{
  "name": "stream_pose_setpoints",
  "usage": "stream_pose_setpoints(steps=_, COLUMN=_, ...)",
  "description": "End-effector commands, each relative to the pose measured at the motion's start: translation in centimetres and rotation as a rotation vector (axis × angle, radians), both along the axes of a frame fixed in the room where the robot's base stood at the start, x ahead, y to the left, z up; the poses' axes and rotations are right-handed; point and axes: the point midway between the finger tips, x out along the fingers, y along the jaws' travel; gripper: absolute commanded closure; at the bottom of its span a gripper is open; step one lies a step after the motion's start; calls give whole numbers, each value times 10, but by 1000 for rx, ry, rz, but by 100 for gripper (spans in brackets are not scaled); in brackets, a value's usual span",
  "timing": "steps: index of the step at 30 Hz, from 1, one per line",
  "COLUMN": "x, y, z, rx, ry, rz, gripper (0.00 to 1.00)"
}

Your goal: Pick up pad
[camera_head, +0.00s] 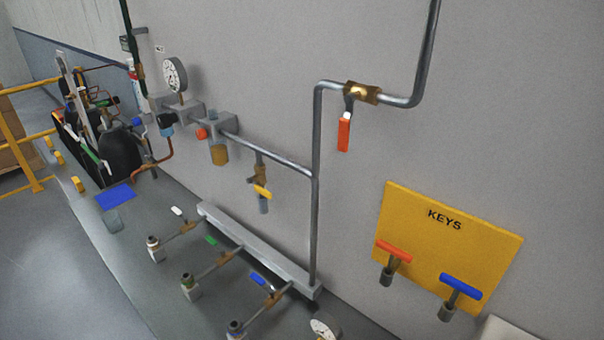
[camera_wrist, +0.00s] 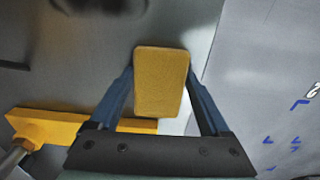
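The pad (camera_wrist: 162,80) is a yellow block with rounded corners in the middle of the wrist view. My gripper (camera_wrist: 161,78) has two blue fingers, one along each side of the pad. The fingers meet its left and right edges with no clear gap, so the gripper looks shut on it. The far end of the pad reaches past the fingertips. I cannot tell whether the pad is clear of the surface behind it. I cannot make out my gripper in the head view.
A yellow bar (camera_wrist: 60,128) and grey rod lie close at lower left in the wrist view. The head view shows a wall pipe (camera_head: 318,190), a manifold (camera_head: 258,248) with several valves, a yellow KEYS board (camera_head: 430,215), a gauge (camera_head: 175,75) and a blue sheet (camera_head: 115,196).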

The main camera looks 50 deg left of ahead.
Motion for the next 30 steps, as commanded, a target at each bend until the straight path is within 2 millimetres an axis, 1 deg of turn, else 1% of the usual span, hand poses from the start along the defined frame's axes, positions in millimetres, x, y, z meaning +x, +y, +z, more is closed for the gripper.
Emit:
stream_pose_setpoints(steps=1, x=0, y=0, z=0, rx=0, ry=0, rz=0, gripper=54)
stream_pose_setpoints(steps=4, x=0, y=0, z=0, rx=0, ry=0, rz=0, gripper=72)
stream_pose_setpoints(steps=11, x=0, y=0, z=0, rx=0, ry=0, rz=0, gripper=73)
stream_pose_setpoints(steps=17, x=1, y=0, z=10, rx=0, ry=-2, rz=0, gripper=73)
stream_pose_setpoints(steps=20, x=1, y=0, z=21, rx=2, ry=-3, rz=0, gripper=73)
stream_pose_setpoints(steps=30, x=1, y=0, z=80, rx=2, ry=-3, rz=1, gripper=73)
